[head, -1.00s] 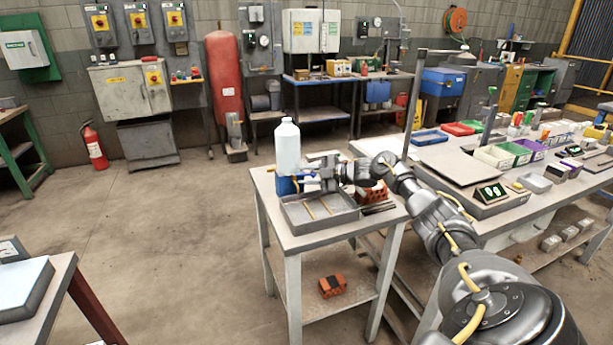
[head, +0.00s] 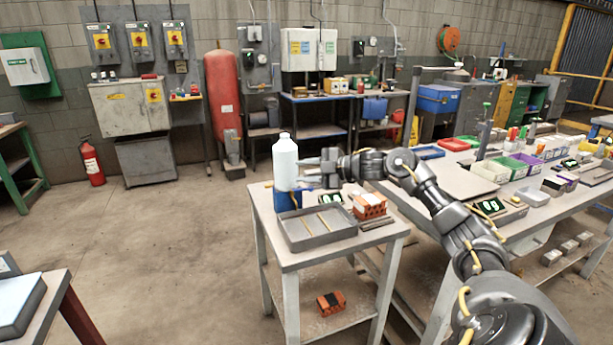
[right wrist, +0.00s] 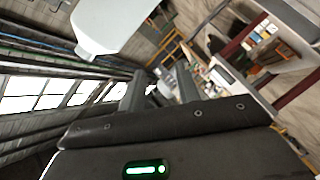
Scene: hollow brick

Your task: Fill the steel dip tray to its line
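The steel dip tray (head: 318,241) lies on the small grey table. It is shallow, with two thin yellowish bars across its floor; I cannot make out a line or liquid in it. A white bottle (head: 285,165) stands upright at the tray's back left, with a blue container (head: 286,201) at its base. My right gripper (head: 309,171) points left at the bottle's lower part, apparently just short of it. Its fingers are apart and empty in the right wrist view (right wrist: 160,88), where the white bottle (right wrist: 110,22) fills the top left. My left gripper is out of view.
An orange hollow brick (head: 369,207) stands right of the tray beside a small green display (head: 333,198). Another brick (head: 331,302) lies on the lower shelf. The long workbench (head: 560,212) on the right is crowded with bins. The floor left of the table is clear.

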